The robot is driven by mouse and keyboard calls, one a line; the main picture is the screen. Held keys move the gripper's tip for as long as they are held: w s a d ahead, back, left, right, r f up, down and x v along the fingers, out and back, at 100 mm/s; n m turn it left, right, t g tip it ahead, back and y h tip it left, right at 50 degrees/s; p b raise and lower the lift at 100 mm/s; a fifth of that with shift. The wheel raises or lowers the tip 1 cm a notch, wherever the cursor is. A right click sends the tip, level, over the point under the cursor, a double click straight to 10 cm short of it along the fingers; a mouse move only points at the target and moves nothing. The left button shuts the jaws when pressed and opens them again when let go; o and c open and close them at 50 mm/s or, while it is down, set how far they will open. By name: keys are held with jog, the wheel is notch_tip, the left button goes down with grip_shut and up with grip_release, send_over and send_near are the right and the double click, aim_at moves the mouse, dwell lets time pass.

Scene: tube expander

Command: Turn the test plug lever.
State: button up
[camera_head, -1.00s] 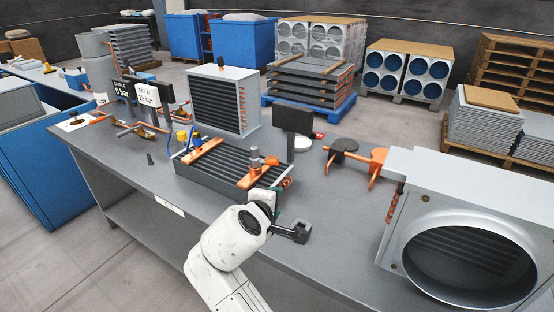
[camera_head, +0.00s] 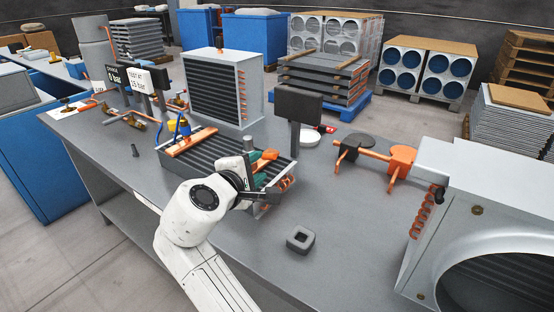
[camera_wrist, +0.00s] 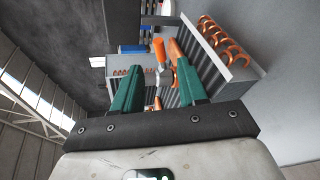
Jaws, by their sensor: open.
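The test plug is on the right end of the finned coil block (camera_head: 205,148) lying on the bench, with its orange lever (camera_head: 265,158) pointing up to the right. My gripper (camera_head: 262,180) is beside this end and partly hides the plug. In the wrist view, my gripper (camera_wrist: 158,66) is open, with two green fingers apart. The orange lever (camera_wrist: 160,50) shows between the fingertips, with a grey metal part beside it. An orange bar lies behind the right finger. I cannot tell whether a finger touches the lever.
A dark screen on a post (camera_head: 298,104) stands just behind the block's right end. Orange and black stands (camera_head: 375,157) and a large metal housing (camera_head: 470,215) are farther right. The bench front is mostly clear.

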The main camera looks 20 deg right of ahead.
aim_at(269, 157)
jog(key=x, duration=1.1)
jog(key=shift+a, duration=0.1)
grip_shut()
dwell(0.4)
